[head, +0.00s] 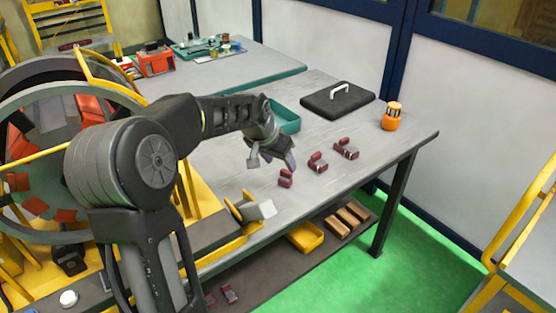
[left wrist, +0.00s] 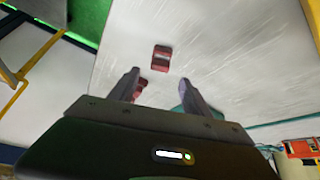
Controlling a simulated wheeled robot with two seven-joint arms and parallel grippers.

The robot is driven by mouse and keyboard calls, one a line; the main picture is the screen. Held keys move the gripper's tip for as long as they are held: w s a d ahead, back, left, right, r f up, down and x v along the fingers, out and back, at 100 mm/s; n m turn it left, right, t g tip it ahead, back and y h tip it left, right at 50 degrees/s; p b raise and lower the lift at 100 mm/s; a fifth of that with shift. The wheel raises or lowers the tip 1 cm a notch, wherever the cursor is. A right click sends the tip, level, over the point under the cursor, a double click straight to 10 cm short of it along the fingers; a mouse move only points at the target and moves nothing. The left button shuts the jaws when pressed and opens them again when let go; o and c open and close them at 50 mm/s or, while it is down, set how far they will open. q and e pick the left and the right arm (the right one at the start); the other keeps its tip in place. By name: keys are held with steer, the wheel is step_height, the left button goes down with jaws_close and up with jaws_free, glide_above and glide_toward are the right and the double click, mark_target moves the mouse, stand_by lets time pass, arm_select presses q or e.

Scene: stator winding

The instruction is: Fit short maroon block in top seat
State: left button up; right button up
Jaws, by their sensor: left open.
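Three small groups of maroon blocks lie in a slanted row on the grey workbench: a near one (head: 286,178), a middle one (head: 318,163) and a far one (head: 346,149). The near one looks smallest; I cannot tell surely which is the short block. My left gripper (head: 272,163) is open and empty above the bench, just behind and left of the near block. In the left wrist view one maroon block (left wrist: 161,58) lies beyond the fingertips, and another (left wrist: 140,87) is partly hidden by the left finger. The large stator ring (head: 62,112) stands at left, partly hidden by my arm; its top seat is unclear.
A yellow bin (head: 306,237) sits on the lower shelf. The bench's front right is clear.

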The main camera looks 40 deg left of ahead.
mark_target(286, 171)
arm_select(q)
steer(key=shift+b+x, duration=1.9)
steer(key=shift+x, duration=2.4)
steer(key=shift+c, duration=0.2)
jaws_close()
steer(key=shift+r, duration=0.1)
steer(key=shift+r+p, duration=2)
steer(key=shift+r, duration=1)
